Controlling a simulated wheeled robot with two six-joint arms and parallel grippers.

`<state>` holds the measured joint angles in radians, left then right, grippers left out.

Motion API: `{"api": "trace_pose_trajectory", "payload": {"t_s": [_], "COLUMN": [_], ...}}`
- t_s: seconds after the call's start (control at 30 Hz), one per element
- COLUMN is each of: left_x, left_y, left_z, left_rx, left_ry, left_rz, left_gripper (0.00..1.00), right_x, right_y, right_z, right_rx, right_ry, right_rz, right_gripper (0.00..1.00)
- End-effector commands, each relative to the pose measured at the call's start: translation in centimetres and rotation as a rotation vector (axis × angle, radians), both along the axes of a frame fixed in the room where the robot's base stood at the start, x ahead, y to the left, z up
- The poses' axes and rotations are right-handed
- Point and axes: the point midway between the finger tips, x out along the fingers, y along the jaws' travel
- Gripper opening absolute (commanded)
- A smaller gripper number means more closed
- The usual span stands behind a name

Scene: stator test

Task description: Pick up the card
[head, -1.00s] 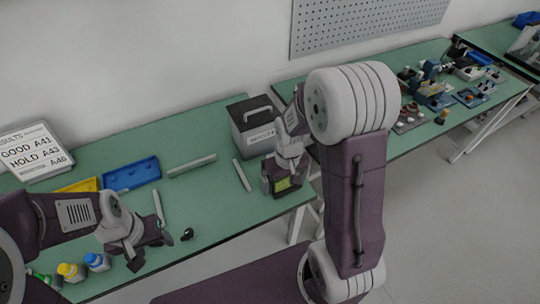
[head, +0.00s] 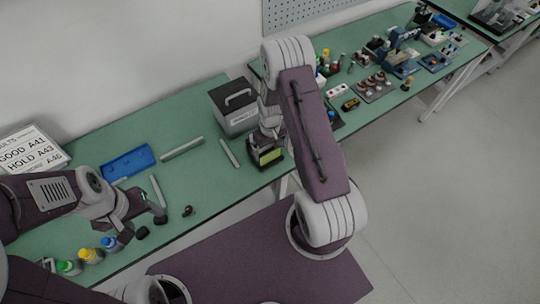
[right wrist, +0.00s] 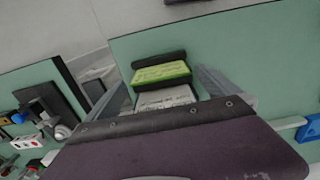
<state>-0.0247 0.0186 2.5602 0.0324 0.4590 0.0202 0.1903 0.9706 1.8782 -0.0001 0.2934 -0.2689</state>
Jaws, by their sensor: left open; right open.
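A small dark holder with a yellow-green labelled face (head: 268,156) stands near the front edge of the table. In the right wrist view the yellow-green labelled piece (right wrist: 162,74) and a grey labelled piece (right wrist: 164,97) lie between my right fingers. I cannot tell which of these is the card. My right gripper (right wrist: 165,80) is open, its two grey fingers apart on either side of them; whether it touches them is unclear. In the head view my right arm partly hides it. My left gripper (head: 151,224) is open and empty over the table's left part.
A grey box with a handle (head: 233,108) stands just behind the holder. A blue tray (head: 127,163), a results board (head: 30,150), capped bottles (head: 90,255) and grey rods (head: 182,149) are to the left. A second table (head: 385,105) with many parts is at right.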

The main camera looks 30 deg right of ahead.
Motion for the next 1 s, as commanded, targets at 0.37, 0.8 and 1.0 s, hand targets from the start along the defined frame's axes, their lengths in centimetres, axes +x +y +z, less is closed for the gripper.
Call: {"api": "trace_pose_trajectory", "payload": {"t_s": [0.37,0.8,1.0], "left_x": [0.0,0.0,0.0], "left_y": [0.0,0.0,0.0], "left_z": [0.5,0.4,-0.3], "left_rx": [0.000,0.000,0.000], "left_ry": [0.000,0.000,0.000], "left_rz": [0.000,0.000,0.000], "left_gripper": [0.60,0.60,0.60], "right_x": [0.0,0.1,0.1], "right_y": [0.0,0.0,0.0], "right_z": [-2.0,-1.9,-0.1], "right_rx": [0.000,0.000,-0.001], "right_ry": [-0.001,-0.001,-0.004], "right_rz": [0.000,0.000,0.000], "right_gripper": [1.00,0.52,0.52]}}
